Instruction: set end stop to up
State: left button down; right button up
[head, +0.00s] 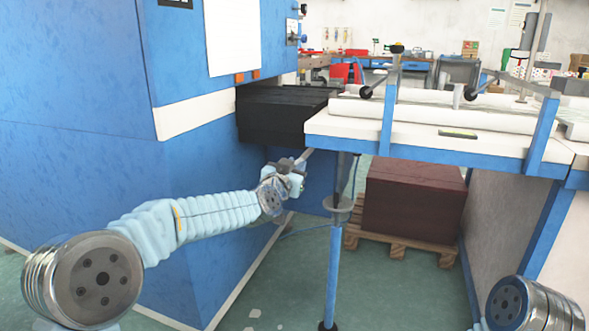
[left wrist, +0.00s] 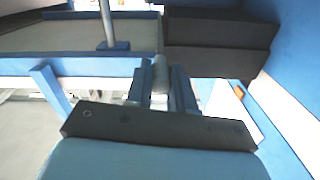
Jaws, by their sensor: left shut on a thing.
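My left gripper (head: 297,168) is in front of the blue machine, just below the near left corner of the white table. It is shut on a short grey rod-like handle (head: 307,155), which I take to be the end stop's lever. In the left wrist view the rounded grey handle (left wrist: 160,68) sits between the two fingers (left wrist: 163,92). The handle points up and is slightly tilted in the head view. Its lower part is hidden by the fingers, so its full position is unclear. My right gripper is out of view; only part of my right arm shows at the lower right.
The white table (head: 415,143) with blue frame extends right from the black block (head: 275,115) at the blue machine (head: 70,130). A blue support leg (head: 333,270) stands close right of my left gripper. A dark red stack (head: 415,200) sits on a wooden pallet (head: 395,243) under the table.

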pick_arm(q)
jog(key=c, duration=1.1)
grip_release()
jog(key=shift+r, duration=0.4)
jog(key=shift+o, duration=0.7)
jog(key=shift+f, duration=0.15)
jog(key=shift+s, duration=0.1)
jog(key=b+v, duration=0.1)
jog(key=v, duration=1.2)
jog(key=shift+s, duration=0.3)
jog(key=shift+a, duration=0.1)
